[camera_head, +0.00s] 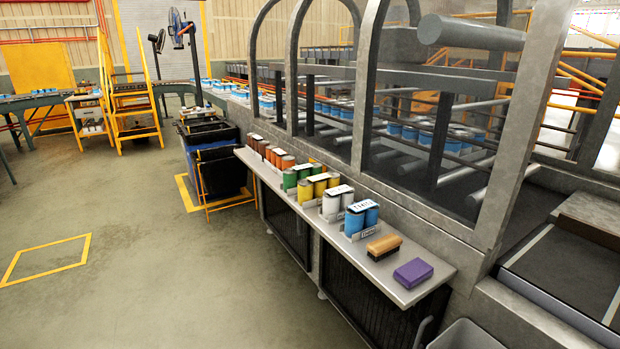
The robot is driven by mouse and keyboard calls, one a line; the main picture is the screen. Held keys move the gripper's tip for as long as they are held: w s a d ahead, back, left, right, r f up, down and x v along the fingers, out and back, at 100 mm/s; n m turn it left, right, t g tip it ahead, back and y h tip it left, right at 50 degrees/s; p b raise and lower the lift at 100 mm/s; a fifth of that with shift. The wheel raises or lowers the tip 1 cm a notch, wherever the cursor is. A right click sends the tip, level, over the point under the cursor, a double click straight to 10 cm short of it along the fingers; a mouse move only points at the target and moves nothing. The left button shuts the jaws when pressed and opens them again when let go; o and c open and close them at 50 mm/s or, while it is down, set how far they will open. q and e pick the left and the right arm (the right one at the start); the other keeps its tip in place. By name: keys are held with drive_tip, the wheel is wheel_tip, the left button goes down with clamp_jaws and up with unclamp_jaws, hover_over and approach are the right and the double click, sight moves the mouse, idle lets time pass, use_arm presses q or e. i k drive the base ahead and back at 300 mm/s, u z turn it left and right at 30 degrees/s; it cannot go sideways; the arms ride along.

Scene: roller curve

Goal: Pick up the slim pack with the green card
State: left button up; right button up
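A pack with green cans (290,180) stands upright in the row on the narrow grey shelf (428,291), between the orange and yellow packs. Its card is too small to make out clearly, so I cannot tell its colour. Part of the pack is hidden by its neighbours. Neither of my grippers is in view.
Yellow (320,186), white (338,202) and blue packs (361,219) stand nearer on the shelf, with orange and brown ones farther back. A wooden brush (384,247) and a purple block (413,273) lie at the near end. Open floor is left; a framed guard (365,80) stands behind.

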sight(291, 176)
drive_tip(key=u, duration=0.55)
drive_tip(key=k, duration=0.65)
drive_tip(key=u, duration=0.55)
drive_tip(key=i, duration=1.35)
drive_tip(key=z, duration=0.8)
drive_tip(key=i, duration=1)
drive_tip(key=z, duration=1.35)
drive_tip(key=i, duration=0.45)
drive_tip(key=z, duration=0.4)
